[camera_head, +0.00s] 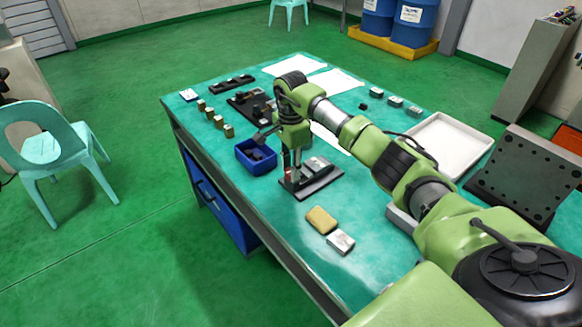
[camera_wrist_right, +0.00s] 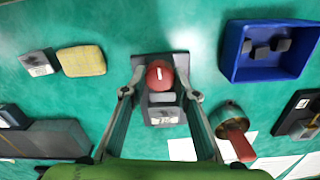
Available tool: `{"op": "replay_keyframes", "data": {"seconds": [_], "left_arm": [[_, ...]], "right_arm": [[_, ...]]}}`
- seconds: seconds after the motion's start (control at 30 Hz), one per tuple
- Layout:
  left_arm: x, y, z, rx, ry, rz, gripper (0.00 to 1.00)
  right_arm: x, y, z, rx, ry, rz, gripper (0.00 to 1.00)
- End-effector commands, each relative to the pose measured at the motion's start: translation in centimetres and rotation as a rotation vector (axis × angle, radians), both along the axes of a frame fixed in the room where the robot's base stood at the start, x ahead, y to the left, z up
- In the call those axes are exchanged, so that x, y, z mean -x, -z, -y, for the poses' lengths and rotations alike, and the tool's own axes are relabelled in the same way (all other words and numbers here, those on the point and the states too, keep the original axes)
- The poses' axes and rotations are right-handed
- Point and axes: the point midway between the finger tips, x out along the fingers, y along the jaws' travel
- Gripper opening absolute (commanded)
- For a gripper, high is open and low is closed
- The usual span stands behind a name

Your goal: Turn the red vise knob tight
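The red vise knob (camera_wrist_right: 160,75) is a round red cap with a pale mark, on a small dark vise (camera_wrist_right: 161,116) on the green table. In the head view the vise base (camera_head: 322,183) is at the table's near-left part, and the knob (camera_head: 289,173) is partly covered by my gripper. My right gripper (camera_wrist_right: 161,95) points down over the vise. Its two fingers are apart, one on each side of the knob, with a visible gap to it. The gripper also shows in the head view (camera_head: 292,163). My left gripper is in neither view.
A blue bin (camera_head: 244,163) with dark pieces stands close to the vise. A yellow sponge (camera_head: 321,219) and a pale block (camera_head: 341,241) lie nearer. A white tray (camera_head: 462,135) is to the right. A round object with a red bar (camera_wrist_right: 236,137) is beside the fingers.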

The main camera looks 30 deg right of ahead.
Motion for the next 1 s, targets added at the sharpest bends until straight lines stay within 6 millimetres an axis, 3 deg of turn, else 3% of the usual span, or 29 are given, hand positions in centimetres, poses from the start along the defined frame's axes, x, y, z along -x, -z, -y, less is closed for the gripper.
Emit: {"op": "replay_keyframes", "data": {"seconds": [0.07,0.47,1.0], "left_arm": [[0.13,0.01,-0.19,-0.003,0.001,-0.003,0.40],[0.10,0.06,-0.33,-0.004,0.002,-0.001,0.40],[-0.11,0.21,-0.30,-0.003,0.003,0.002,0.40]], "right_arm": [[0.00,-0.02,0.00,0.000,0.000,0.000,0.06],[0.02,-0.02,0.03,0.000,0.047,-0.001,0.06],[0.03,-0.04,0.10,0.002,0.471,-0.001,0.06]]}}
